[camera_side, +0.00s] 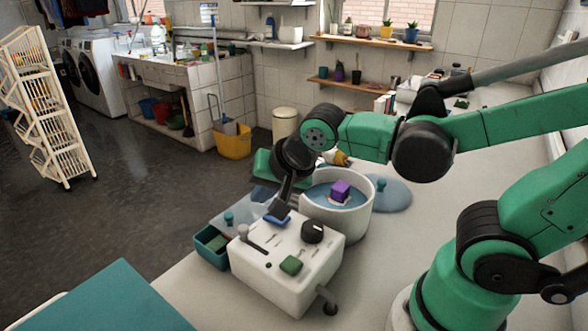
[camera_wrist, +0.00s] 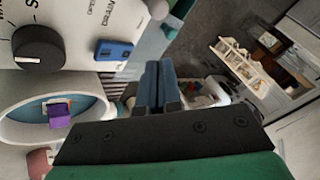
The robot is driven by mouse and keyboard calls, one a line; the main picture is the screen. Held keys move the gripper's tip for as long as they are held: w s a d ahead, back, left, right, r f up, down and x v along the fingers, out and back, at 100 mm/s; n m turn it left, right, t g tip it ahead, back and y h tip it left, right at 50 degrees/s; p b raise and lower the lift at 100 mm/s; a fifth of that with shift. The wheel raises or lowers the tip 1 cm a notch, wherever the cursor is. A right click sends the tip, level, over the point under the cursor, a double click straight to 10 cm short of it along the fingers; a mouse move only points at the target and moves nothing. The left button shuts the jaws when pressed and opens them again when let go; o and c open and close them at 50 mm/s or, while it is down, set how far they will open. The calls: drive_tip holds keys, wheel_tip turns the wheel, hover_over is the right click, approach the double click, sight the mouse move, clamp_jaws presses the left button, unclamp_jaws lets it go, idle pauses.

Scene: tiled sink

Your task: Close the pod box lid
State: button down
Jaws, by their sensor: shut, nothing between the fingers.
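A small teal box (camera_side: 210,258), which looks like the pod box, stands at the left of the white machine. Its top looks at least partly open, with a green thing (camera_side: 217,243) inside. A teal knob (camera_side: 228,217) shows at its back edge; whether it belongs to the lid I cannot tell. My gripper (camera_side: 279,211) points down at the machine's back edge, to the right of the box and apart from it. In the wrist view its two blue fingers (camera_wrist: 161,84) are together and empty. A teal surface (camera_wrist: 152,44) beyond them may be part of the box.
The white machine (camera_side: 290,262) carries a black dial (camera_side: 312,231), a green button (camera_side: 291,265) and a lever. Behind it stands a round white tub (camera_side: 347,217) with a purple block (camera_side: 340,190). A blue round lid (camera_side: 392,195) lies right of the tub.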

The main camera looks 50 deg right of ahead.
drive_tip(key=shift+s+r, duration=0.3)
drive_tip(key=shift+w+d+r, duration=0.1)
drive_tip(key=shift+d, duration=0.05)
drive_tip(key=w+d+r+m+g+y, duration=0.1)
drive_tip(key=w+d+m+g+y, duration=0.45)
drive_tip(key=d+m, duration=0.5)
drive_tip(key=m, duration=0.2)
approach(237, 222)
drive_tip(key=shift+n+g+h, duration=0.25)
drive_tip(key=shift+h, duration=0.2)
drive_tip(key=f, duration=0.2)
drive_tip(key=d+f, duration=0.1)
drive_tip(key=f, duration=0.2)
drive_tip(key=shift+d, duration=0.1)
drive_tip(key=a, duration=0.3)
drive_tip(key=shift+w+a, duration=0.1)
drive_tip(key=shift+w, duration=0.3)
drive_tip(key=shift+w+a, duration=0.15)
drive_tip(key=shift+a, duration=0.2)
drive_tip(key=shift+a, duration=0.1)
